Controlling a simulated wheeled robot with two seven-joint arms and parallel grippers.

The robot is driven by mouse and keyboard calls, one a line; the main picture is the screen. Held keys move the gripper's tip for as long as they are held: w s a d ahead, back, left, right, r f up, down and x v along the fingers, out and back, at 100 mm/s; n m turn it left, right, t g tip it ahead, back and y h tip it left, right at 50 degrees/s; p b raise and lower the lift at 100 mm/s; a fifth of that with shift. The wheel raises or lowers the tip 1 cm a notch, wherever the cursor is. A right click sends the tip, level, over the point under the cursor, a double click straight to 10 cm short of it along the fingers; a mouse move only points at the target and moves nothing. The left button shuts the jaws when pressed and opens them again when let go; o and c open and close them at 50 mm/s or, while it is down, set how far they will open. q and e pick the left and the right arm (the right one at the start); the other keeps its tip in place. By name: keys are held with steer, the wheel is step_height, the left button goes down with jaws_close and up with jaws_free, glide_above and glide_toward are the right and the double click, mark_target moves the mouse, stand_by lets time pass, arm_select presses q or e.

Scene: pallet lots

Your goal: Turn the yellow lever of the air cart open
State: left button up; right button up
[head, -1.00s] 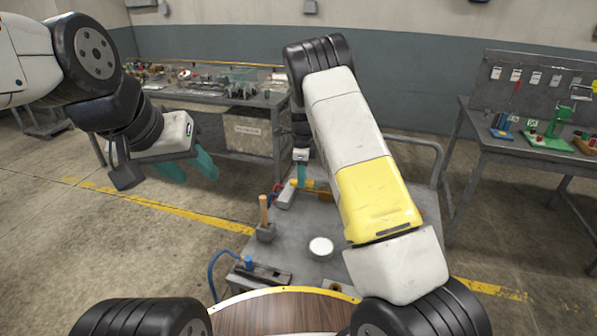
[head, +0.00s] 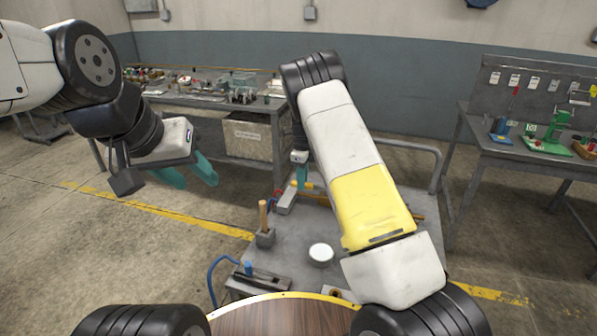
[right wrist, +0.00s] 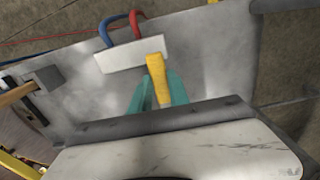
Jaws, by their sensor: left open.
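The air cart (head: 290,225) is a grey cart in front of me in the head view. Its yellow lever (right wrist: 157,75) sits on a pale block (right wrist: 124,54) with a blue and a red hose at its far side. My right gripper (right wrist: 160,88) is at the lever, with one teal finger on each side of it. I cannot tell whether the fingers press on it. In the head view my right gripper (head: 302,177) hides part of the lever. My left gripper (head: 193,174) is open and empty, held in the air left of the cart.
A wooden-handled tool (head: 263,217) stands in a holder on the cart, with a white round container (head: 321,253) near it. Workbenches stand at the back left (head: 200,97) and right (head: 520,150). The floor left of the cart is clear.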

steer(key=o, duration=0.4)
steer(key=shift+w, duration=0.1)
steer(key=shift+o, duration=0.2)
step_height(320, 180, up, 7)
steer(key=shift+r, duration=0.45)
